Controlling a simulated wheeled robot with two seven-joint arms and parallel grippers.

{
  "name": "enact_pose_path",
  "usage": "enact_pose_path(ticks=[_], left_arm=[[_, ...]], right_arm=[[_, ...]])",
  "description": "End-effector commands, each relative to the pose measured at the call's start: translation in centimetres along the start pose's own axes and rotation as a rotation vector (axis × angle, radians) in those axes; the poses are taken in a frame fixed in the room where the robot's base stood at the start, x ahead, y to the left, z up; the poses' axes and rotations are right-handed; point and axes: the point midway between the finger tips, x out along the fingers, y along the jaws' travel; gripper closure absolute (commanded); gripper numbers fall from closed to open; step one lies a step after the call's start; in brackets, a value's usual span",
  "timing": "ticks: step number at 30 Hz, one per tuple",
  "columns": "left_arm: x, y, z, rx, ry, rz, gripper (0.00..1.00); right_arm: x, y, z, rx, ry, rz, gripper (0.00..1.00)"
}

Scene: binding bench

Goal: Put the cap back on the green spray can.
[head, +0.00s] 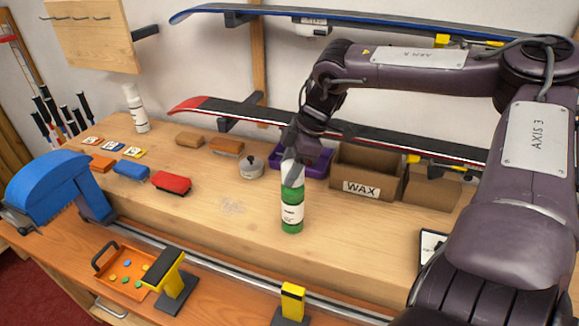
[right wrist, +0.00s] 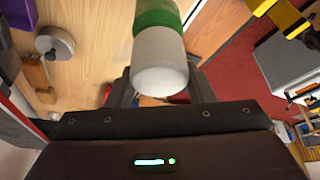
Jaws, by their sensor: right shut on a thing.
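The green spray can (head: 292,211) stands upright on the bench, with a white label round its lower half. My right gripper (head: 297,165) is above it, pointing down, and is shut on the white cap (head: 288,172). The cap is in line with the can's green top. In the right wrist view the cap (right wrist: 160,65) hides the join with the green can (right wrist: 158,18), so I cannot tell whether it is fully seated. My gripper's fingers (right wrist: 158,88) are partly hidden behind the cap there. My left gripper is not in view.
A cardboard WAX box (head: 361,188), a purple tray (head: 317,166) and a round metal tin (head: 251,167) stand behind the can. A white bottle (head: 136,108) and several coloured blocks are at left.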

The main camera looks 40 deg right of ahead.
Motion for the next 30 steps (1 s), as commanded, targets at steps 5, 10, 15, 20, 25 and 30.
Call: enact_pose_path(ticks=[5,10,15,20,25,30], left_arm=[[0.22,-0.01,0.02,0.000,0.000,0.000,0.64],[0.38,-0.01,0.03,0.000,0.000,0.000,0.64],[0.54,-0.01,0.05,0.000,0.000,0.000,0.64],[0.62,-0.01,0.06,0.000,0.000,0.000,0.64],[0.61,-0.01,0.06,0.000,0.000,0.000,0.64],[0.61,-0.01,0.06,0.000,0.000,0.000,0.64]], right_arm=[[0.21,0.00,0.08,0.000,0.000,0.000,0.59],[0.36,0.00,0.14,0.000,0.000,0.000,0.59],[0.52,0.00,0.21,0.000,0.000,0.000,0.59],[0.61,0.00,0.24,0.000,0.000,0.000,0.59],[0.59,0.00,0.24,0.000,0.000,0.000,0.59],[0.59,0.00,0.24,0.000,0.000,0.000,0.39]])
